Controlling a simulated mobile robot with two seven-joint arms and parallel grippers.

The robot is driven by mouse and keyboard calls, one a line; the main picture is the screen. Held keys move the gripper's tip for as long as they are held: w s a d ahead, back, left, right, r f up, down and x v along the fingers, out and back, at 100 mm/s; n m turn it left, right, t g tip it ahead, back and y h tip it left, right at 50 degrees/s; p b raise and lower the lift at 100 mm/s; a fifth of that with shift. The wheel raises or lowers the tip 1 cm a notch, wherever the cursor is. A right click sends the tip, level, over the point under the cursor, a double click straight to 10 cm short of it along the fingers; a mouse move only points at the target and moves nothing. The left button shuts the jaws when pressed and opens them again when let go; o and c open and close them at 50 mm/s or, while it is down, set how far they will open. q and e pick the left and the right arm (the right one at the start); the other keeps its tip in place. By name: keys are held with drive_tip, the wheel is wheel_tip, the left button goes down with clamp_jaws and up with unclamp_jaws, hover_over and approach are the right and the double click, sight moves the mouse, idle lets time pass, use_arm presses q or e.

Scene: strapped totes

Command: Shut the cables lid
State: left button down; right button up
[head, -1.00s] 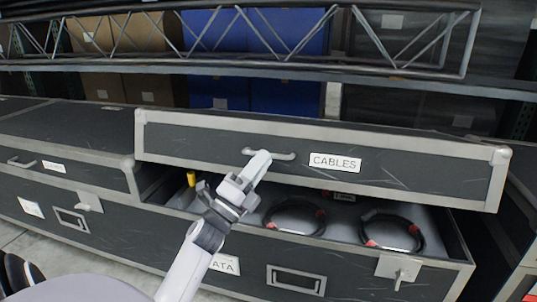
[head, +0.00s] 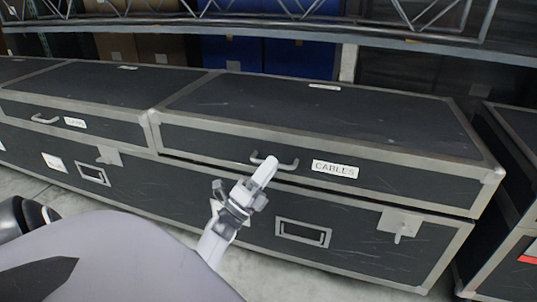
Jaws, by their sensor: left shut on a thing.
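The cables lid (head: 320,112) is a dark panel with grey metal edges and a white CABLES label (head: 335,169) on its front. It lies almost flat over the right part of the long case (head: 370,255), with a thin dark gap along its front lower edge. Its grey handle (head: 289,166) is on the front face, left of the label. My left gripper (head: 266,167) is at the handle and shut on it. The inside of the case is hidden. A latch (head: 399,226) hangs on the case front below the lid's right end. My right gripper is not in view.
A second lid (head: 75,95) with its own handle and label lies to the left. Another dark case (head: 518,170) stands close at the right. A metal truss (head: 300,18) and shelf run behind. Grey floor shows in front.

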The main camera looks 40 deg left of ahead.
use_arm(q)
drive_tip(key=shift+a+f, duration=0.15)
drive_tip(key=shift+f, duration=1.95)
drive_tip(key=c, duration=1.2)
unclamp_jaws()
drive_tip(key=shift+f+y, duration=0.15)
drive_tip(key=shift+y, duration=0.25)
drive_tip(key=shift+o, duration=0.2)
drive_tip(key=shift+s, duration=0.1)
drive_tip(key=v, duration=0.6)
drive_tip(key=shift+s+t, duration=0.3)
